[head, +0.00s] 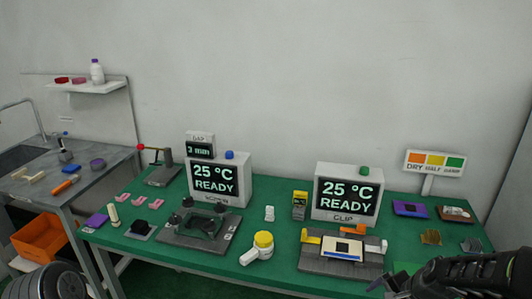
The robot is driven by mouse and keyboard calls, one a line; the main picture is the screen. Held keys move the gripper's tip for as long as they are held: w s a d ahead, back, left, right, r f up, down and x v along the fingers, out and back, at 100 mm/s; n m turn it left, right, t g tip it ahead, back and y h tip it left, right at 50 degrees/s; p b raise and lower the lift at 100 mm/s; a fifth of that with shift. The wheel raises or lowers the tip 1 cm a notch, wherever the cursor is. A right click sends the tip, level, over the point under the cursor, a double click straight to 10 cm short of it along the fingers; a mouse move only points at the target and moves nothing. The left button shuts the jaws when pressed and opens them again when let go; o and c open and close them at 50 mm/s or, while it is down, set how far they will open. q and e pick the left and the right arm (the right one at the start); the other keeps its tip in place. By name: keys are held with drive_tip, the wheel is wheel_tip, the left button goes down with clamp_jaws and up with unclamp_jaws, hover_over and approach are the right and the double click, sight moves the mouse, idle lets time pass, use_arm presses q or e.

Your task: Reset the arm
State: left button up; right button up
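My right arm comes in at the lower right, over the front right of the green table (285,193). The end of my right gripper (379,285) points left, near the front edge of the grey clip fixture (345,266). Whether its fingers are open or shut is too dark and small to tell. A dark rounded part of my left arm shows at the lower left corner; my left gripper is out of view. A lever with a red knob (141,147) stands on a dark stand (163,174) at the back left of the green table, its arm about level.
Two displays (216,180) (347,195) read 25 °C READY. A dry/half/damp sign (434,162) is at right. A grey bench (68,171) and orange crate (42,241) are left.

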drive_tip(key=s+a+f+n, duration=0.1)
drive_tip(key=a+f+n, duration=0.4)
drive_tip(key=a+f, duration=0.3)
drive_tip(key=s+a+f+n+g+y, duration=0.1)
drive_tip(key=s+a+f+n+g, duration=0.1)
drive_tip(key=s+a+f, duration=0.4)
drive_tip(key=s+a+f+n+g+y, duration=0.1)
drive_tip(key=s+a+f+n, duration=0.4)
drive_tip(key=s+a, duration=0.8)
wheel_tip(320, 180, down, 3)
drive_tip(key=shift+a+r+g+y, duration=0.2)
drive_tip(key=shift+a+g+y, duration=0.1)
drive_tip(key=shift+a+g, duration=0.25)
